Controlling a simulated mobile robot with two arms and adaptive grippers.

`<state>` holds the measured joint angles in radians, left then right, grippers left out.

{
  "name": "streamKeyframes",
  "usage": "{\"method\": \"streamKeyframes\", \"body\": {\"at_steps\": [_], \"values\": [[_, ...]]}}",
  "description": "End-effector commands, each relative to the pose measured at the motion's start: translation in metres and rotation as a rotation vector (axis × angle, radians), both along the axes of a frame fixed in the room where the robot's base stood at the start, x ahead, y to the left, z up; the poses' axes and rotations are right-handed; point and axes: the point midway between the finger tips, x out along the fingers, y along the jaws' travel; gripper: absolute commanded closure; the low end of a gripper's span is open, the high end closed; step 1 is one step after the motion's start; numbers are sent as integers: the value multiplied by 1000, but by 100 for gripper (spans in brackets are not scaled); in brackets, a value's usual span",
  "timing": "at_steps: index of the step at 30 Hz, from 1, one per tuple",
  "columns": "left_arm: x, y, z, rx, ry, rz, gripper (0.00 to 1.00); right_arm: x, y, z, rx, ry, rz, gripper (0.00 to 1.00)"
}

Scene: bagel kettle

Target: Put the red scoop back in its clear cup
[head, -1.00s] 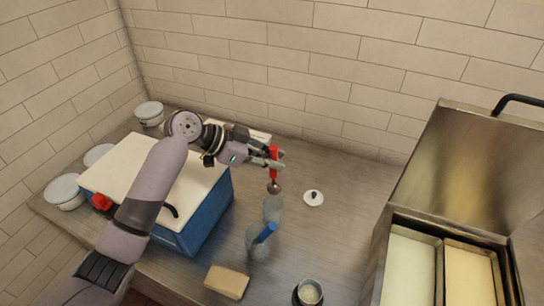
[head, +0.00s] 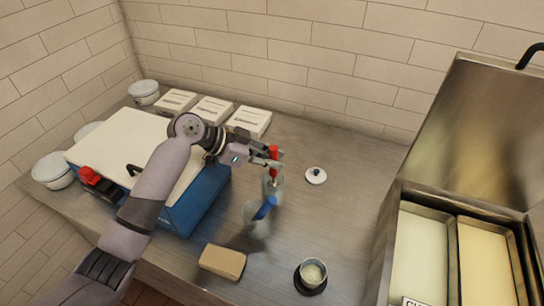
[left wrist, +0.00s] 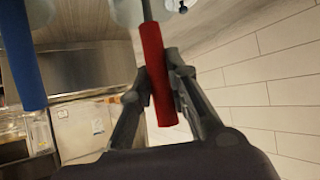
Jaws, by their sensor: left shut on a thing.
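The red scoop (head: 273,153) is held upright by its handle, bowl end down. My left gripper (head: 268,158) is shut on that handle. A clear cup (head: 272,188) stands directly below, and the scoop's lower end overlaps it in the head view; I cannot tell how deep it is inside. The left wrist view shows the red handle (left wrist: 157,75) between both fingers, with its thin shaft running to the top edge beside a clear rounded shape. A second clear cup (head: 257,220) with a blue-handled scoop (head: 265,207) stands just nearer. My right gripper is out of view.
A blue box with a white lid (head: 122,140) stands left. White packs (head: 212,110) lie behind it, and white tubs (head: 53,171) stand farther left. A small white lid (head: 316,176), a tan block (head: 222,262) and a small cup (head: 313,272) lie around. Metal bins (head: 425,255) are at right.

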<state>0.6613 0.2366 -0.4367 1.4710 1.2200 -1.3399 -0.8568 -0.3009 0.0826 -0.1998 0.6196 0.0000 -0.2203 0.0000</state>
Motion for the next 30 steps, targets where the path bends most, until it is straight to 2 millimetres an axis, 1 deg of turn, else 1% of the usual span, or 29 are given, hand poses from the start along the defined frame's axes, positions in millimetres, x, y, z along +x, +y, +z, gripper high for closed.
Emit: {"method": "streamKeyframes", "body": {"at_steps": [1,4,14,15,24,30], "values": [[0,0,-7,0,0,0,100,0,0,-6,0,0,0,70],[0,0,-11,0,0,0,100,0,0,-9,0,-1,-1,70],[0,0,-12,0,0,0,100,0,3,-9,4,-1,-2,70],[0,0,-12,0,0,0,81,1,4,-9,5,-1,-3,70],[0,0,-12,0,0,0,61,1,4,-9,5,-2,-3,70],[0,0,-12,0,0,0,61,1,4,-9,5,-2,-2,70]]}}
